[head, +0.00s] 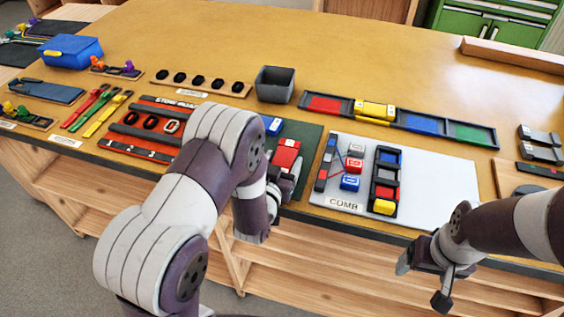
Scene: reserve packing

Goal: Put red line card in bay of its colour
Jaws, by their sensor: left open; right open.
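A red card-like block (287,152) lies on the dark green mat (312,134) near the table's front; I take it as the red line card. A long dark tray (393,115) behind it has coloured bays: a red bay (325,104), a blue bay (421,124) and a green bay (474,133). A yellow block (374,111) sits in the bay between red and blue. The red bay looks empty. My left gripper (287,181) is open just in front of the red block; my arm hides part of the mat. My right gripper (421,279) is open and empty at the front edge.
A grey bin (275,85) stands behind. The table's back middle is clear.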

